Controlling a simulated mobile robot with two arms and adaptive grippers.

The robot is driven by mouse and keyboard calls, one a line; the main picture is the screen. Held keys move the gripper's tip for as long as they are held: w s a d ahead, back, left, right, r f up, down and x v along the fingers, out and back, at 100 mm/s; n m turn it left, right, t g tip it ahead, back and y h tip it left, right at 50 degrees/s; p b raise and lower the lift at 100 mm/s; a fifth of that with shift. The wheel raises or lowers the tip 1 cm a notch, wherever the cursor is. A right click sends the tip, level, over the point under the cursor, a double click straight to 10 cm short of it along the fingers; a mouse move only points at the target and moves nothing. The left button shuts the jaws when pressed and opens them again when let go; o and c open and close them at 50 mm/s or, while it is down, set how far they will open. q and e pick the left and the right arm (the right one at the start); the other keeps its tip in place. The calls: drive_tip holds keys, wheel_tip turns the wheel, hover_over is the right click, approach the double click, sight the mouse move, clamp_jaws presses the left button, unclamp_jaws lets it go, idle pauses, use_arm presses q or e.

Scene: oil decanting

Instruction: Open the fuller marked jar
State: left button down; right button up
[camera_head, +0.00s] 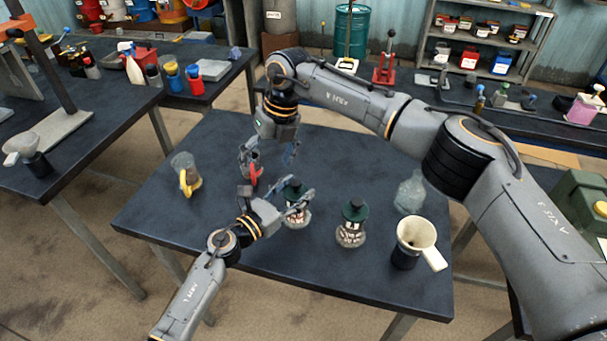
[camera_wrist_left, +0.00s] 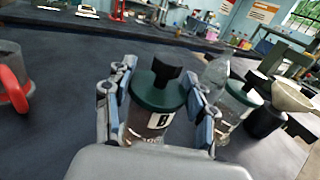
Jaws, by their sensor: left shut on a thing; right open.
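A glass jar with a dark green lid, a black knob and a white label (camera_head: 294,214) stands on the dark table. In the left wrist view the jar (camera_wrist_left: 158,99) shows a letter B. My left gripper (camera_head: 300,203) is shut around this jar, one finger on each side. A second green-lidded marked jar (camera_head: 351,232) stands to its right, apart from it; it also shows in the left wrist view (camera_wrist_left: 238,100). Fill levels are hard to compare. My right gripper (camera_head: 268,154) is open, pointing down over a red-handled jug (camera_head: 254,174), left of and behind the held jar.
A yellow-handled jug (camera_head: 187,177) stands at the table's left. A clear bottle (camera_head: 410,193) and a cream funnel (camera_head: 416,232) on a dark cup stand at the right. The table's front left is clear. Side benches hold bottles and tools.

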drive_tip(key=s+a+r+m+t+y, duration=0.1)
drive_tip(key=a+r+m+t+y, duration=0.15)
drive_tip(key=a+r+y, duration=1.15)
drive_tip(key=w+d+r+m+t, duration=0.2)
drive_tip(key=w+r+m+t, duration=0.2)
drive_tip(key=r+m+t, duration=0.3)
drive_tip(key=w+d+r+m+t, duration=0.2)
drive_tip(key=w+r+m+t, duration=0.3)
drive_tip(key=r+m, duration=0.3)
drive_tip(key=w+d+f+m+t+h, duration=0.2)
drive_tip(key=w+d+m+t+h, duration=0.15)
drive_tip(key=d+m+h, duration=0.35)
drive_tip(key=m+g+h, duration=0.7)
drive_tip(key=m+g, duration=0.4)
drive_tip(key=g, duration=0.3)
approach(297, 183)
drive_tip(key=x, duration=1)
drive_tip(key=shift+a+f, duration=0.15)
drive_tip(key=shift+f, duration=0.2)
